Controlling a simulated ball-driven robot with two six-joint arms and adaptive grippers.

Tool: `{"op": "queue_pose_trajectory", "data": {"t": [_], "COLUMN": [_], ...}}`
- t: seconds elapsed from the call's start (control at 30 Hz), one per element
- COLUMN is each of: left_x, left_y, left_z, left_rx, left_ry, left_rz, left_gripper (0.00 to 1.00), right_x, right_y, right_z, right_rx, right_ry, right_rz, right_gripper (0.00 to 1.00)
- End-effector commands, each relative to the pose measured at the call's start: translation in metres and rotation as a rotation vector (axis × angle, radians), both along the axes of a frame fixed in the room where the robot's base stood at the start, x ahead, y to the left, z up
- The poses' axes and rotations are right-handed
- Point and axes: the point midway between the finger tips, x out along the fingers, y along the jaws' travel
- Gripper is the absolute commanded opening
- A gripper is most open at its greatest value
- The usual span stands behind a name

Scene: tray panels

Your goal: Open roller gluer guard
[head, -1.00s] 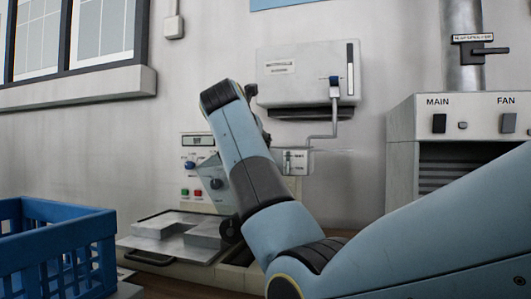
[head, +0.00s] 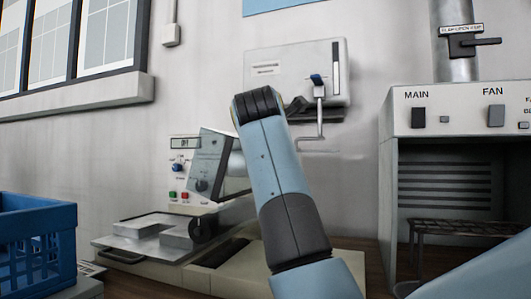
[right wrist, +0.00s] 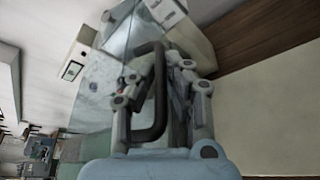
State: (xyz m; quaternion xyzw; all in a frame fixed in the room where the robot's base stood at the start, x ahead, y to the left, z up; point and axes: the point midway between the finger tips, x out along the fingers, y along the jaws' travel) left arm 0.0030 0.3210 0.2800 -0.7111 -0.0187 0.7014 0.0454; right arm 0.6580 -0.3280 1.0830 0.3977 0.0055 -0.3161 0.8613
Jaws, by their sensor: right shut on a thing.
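The roller gluer (head: 240,264) stands on the bench against the wall. Its guard, a clear greyish panel (head: 206,155), stands tilted over the machine beside the control panel. In the right wrist view the guard (right wrist: 120,60) has a dark bar handle (right wrist: 156,112). My right gripper (right wrist: 165,70) is shut on this handle. In the head view my right arm covers the gripper and part of the guard. The rollers are not clearly visible. My left gripper is not in view.
A metal tray with pale blocks (head: 140,252) sits at the machine's left, near a blue crate (head: 36,250). A wall box (head: 290,75) with a crank lever is behind my arm. A MAIN/FAN cabinet (head: 455,120) stands right.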

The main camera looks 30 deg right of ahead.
Motion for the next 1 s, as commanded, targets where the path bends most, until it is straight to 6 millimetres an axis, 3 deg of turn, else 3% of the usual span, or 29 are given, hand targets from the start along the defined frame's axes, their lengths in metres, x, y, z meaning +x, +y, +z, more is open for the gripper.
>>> {"op": "queue_pose_trajectory", "data": {"t": [0.77, 0.8, 0.83, 1.0], "left_x": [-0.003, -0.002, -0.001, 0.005], "left_y": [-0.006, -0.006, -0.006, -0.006], "left_z": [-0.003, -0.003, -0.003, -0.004], "left_rx": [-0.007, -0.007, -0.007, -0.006], "left_ry": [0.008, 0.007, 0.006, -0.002], "left_rz": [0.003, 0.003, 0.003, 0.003], "left_gripper": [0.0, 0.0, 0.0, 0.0], "right_x": [-0.005, -0.005, -0.005, -0.005], "right_y": [-0.004, -0.004, -0.004, -0.004], "right_z": [-0.007, -0.007, -0.007, -0.007], "right_rx": [0.066, 0.066, 0.066, 0.066], "right_ry": [-0.077, -0.077, -0.077, -0.077], "right_rz": [0.0, 0.0, 0.0, 0.0], "right_gripper": [0.0, 0.15, 0.19, 0.21]}}
